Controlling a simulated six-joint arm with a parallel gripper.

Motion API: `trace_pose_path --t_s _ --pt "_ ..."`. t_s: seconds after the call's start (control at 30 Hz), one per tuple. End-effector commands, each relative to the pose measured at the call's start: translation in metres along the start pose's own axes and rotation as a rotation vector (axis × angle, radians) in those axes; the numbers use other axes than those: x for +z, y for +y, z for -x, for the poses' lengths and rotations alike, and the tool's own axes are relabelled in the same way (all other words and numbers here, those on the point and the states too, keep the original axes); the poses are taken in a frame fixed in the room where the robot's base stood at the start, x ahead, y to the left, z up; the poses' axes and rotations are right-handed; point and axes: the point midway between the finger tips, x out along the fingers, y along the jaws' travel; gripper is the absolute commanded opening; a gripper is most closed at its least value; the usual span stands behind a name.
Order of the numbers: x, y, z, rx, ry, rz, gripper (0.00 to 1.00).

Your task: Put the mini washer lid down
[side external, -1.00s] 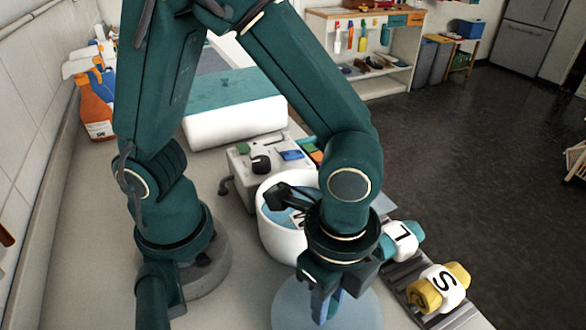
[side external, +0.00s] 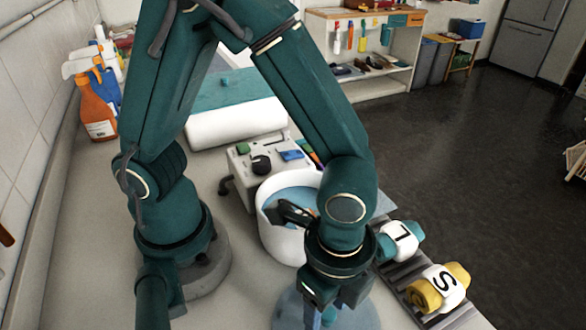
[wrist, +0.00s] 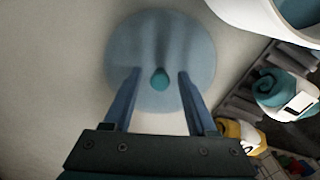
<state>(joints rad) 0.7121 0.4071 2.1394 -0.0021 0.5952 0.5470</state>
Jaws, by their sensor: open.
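The mini washer lid (wrist: 125,50) is a round, translucent blue disc with a teal knob (wrist: 159,79) at its middle. It appears to lie flat on the pale counter; in the side view the lid (side external: 366,316) is at the bottom edge and partly cut off. My gripper (wrist: 160,74) is open above it, with one finger on each side of the knob and gaps between. My gripper hides much of the lid in the side view. The white washer tub (side external: 283,240) stands open just behind my gripper, with blue inside.
The washer's control box (side external: 262,165) stands behind the tub. A ribbed grey rack (side external: 400,283) on the right holds rolled cloths, one teal (side external: 400,241) and one yellow (side external: 440,288). Spray bottles (side external: 97,110) stand along the left wall. Counter left of the lid is clear.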

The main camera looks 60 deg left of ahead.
Motion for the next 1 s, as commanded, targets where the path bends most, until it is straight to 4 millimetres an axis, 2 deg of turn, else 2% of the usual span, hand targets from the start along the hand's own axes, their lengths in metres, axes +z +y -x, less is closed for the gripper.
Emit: trace_pose_path --t_s 0.17,0.6,0.87,1.0 --pt "-0.002 -0.001 0.016 -0.004 0.006 0.000 0.57" --pt "-0.001 -0.001 0.099 -0.005 0.006 0.000 0.57" --pt "0.001 -0.002 0.122 -0.005 0.005 0.011 0.57" --pt "0.016 -0.013 0.132 -0.031 0.048 0.141 0.57"
